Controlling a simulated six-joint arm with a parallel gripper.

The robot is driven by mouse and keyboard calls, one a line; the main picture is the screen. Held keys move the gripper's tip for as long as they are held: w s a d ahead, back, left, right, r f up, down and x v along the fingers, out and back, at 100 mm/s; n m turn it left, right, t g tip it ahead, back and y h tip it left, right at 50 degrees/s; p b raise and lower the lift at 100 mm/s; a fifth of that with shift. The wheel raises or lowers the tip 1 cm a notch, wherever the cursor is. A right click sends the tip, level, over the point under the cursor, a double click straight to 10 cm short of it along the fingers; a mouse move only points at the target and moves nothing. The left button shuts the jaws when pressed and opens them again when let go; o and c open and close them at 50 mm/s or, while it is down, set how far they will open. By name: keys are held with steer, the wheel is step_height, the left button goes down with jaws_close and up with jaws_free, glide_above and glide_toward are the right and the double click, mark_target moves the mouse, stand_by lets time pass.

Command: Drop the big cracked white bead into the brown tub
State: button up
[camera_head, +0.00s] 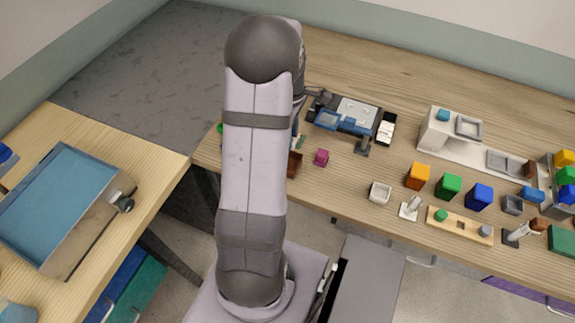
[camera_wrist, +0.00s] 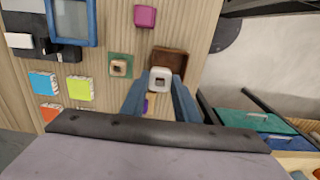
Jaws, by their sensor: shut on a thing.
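My gripper (camera_wrist: 160,88) has two blue fingers, shut on a white square bead (camera_wrist: 160,76) with a dark hole, in the wrist view. Cracks are too small to make out. The brown tub (camera_wrist: 172,54) is right beside and beyond the bead in that view, and the bead overlaps its near edge. I cannot tell how high the bead is above the tub. In the head view the brown tub (camera_head: 294,165) shows at the right edge of my arm, which hides the gripper and the bead.
A magenta cube (camera_wrist: 145,16) stands near the tub. A small brown-holed bead on a green square (camera_wrist: 120,66) lies left of it. Blue (camera_wrist: 43,82) and yellow-green (camera_wrist: 79,88) tiles are further left. The table edge is close on the tub's right in the wrist view.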

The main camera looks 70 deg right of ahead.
steer(key=o, duration=1.1)
steer(key=shift+r+b, duration=1)
steer(key=shift+r, duration=2.65)
